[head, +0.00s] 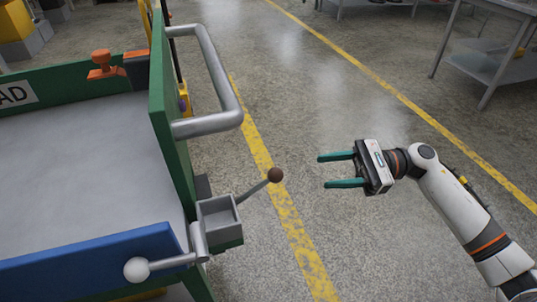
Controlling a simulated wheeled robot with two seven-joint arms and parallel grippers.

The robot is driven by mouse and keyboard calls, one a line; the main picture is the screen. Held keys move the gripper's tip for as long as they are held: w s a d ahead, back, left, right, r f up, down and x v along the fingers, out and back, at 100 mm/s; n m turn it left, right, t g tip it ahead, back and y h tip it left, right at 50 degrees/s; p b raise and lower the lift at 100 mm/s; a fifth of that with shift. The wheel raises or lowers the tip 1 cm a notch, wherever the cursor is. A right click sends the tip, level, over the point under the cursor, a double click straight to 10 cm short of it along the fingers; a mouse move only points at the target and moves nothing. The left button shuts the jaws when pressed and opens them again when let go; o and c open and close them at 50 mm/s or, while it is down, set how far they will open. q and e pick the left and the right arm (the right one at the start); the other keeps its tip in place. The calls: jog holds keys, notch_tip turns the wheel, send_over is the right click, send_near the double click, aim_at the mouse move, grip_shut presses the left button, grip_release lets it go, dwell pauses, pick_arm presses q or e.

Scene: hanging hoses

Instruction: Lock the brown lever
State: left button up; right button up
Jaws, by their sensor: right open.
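The brown lever (254,189) is a thin grey rod with a round brown knob at its end. It sticks out of a grey box bracket (219,216) on the green cart, tilted up to the right. My right gripper (340,170) is open and empty, to the right of the knob and apart from it. Its two green fingers point left toward the knob. My left gripper is not in view.
The green cart (176,120) has a grey tray bed, a grey tube handle (224,88), an orange knob (101,58) and a white ball-ended lever (137,269) by a blue panel. A metal table (489,62) stands at the upper right. Open floor lies between.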

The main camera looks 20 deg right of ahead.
aim_at(276, 175)
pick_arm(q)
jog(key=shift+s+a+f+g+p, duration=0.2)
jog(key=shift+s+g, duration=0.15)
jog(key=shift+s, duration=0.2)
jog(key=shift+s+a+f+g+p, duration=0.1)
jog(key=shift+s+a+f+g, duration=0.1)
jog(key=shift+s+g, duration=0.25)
pick_arm(e)
jog(key=a, duration=0.4)
jog(key=w+a, duration=0.1)
jog(key=a, duration=0.3)
jog(key=w+a, duration=0.1)
jog(key=a, duration=0.3)
jog(key=shift+d, duration=0.1)
jog(key=shift+c, duration=0.2)
grip_shut()
